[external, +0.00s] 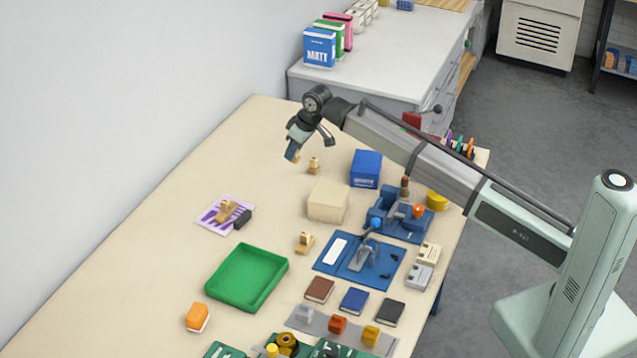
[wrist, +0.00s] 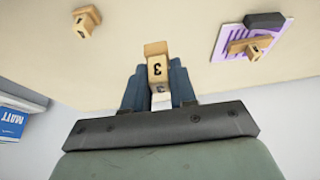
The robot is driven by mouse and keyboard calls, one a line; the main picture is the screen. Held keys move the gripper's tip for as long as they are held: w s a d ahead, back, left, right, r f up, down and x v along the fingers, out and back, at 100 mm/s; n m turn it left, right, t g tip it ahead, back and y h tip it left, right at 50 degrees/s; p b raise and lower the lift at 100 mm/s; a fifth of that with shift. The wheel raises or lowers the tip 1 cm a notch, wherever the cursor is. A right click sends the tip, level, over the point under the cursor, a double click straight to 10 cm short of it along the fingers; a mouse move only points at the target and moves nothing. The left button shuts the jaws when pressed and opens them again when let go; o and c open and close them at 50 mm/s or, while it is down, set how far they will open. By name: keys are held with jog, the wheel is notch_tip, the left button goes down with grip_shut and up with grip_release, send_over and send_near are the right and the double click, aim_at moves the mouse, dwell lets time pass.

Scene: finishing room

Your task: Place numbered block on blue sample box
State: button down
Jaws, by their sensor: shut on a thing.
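My gripper (external: 293,153) is shut on a wooden numbered block (wrist: 157,62), raised above the table's far left part. In the wrist view my gripper (wrist: 159,88) has its two dark blue fingers on either side of this block, and a "3" shows on it. The blue sample box (external: 366,168) sits on the table to the right of my gripper, with a pale label on its front. It is apart from the held block. A second wooden block (external: 314,165) stands on the table near my gripper; a numbered block also shows in the wrist view (wrist: 86,22).
A cream box (external: 328,200) stands close to the blue box. Blue fixtures (external: 400,222), a blue mat (external: 330,266), a green tray (external: 245,277) and a purple card (external: 212,217) with a wooden block lie nearer. The table's left area is mostly clear.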

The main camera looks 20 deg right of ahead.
jog(key=w+d+r+m, duration=0.1)
jog(key=w+d+r, duration=0.1)
jog(key=d, duration=0.3)
jog(key=w+d+r, duration=0.1)
jog(key=w+d, duration=0.2)
jog(key=d, duration=0.3)
jog(key=r+n, duration=0.2)
send_over(361, 160)
jog(key=s+d, duration=0.1)
jog(key=shift+s+d+f, duration=0.1)
jog(key=shift+f, duration=2.35)
jog(key=shift+s+d+f, duration=0.1)
jog(key=shift+f, duration=2.3)
jog(key=shift+f, duration=0.15)
jog(key=c, duration=0.9)
grip_release()
jog(key=v, duration=1.2)
jog(key=shift+d, duration=0.1)
